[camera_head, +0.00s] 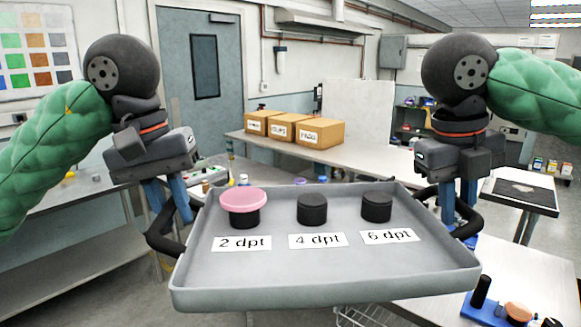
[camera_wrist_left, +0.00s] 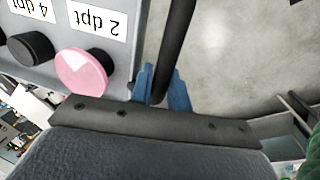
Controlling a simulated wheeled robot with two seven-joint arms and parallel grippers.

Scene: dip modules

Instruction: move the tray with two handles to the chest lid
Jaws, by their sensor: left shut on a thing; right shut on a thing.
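The grey tray (camera_head: 320,283) is held up in front of me, roughly level, clear of the benches. It carries three black round modules behind labels 2 dpt, 4 dpt and 6 dpt; a pink disc (camera_head: 243,200) sits on the 2 dpt one. My left gripper (camera_head: 174,212) is shut on the tray's left black handle (camera_head: 163,242); the left wrist view shows the blue fingers (camera_wrist_left: 161,88) around the handle bar (camera_wrist_left: 176,45). My right gripper (camera_head: 458,212) is shut on the right black handle (camera_head: 470,226). I cannot make out the chest lid.
A long bench (camera_head: 262,143) behind the tray bears several cardboard boxes (camera_head: 318,133). A bench (camera_head: 540,268) at the lower right holds a blue stand (camera_head: 490,312) with small parts. A steel table (camera_head: 75,227) stands at the left. Bare floor shows beside the tray (camera_wrist_left: 235,60).

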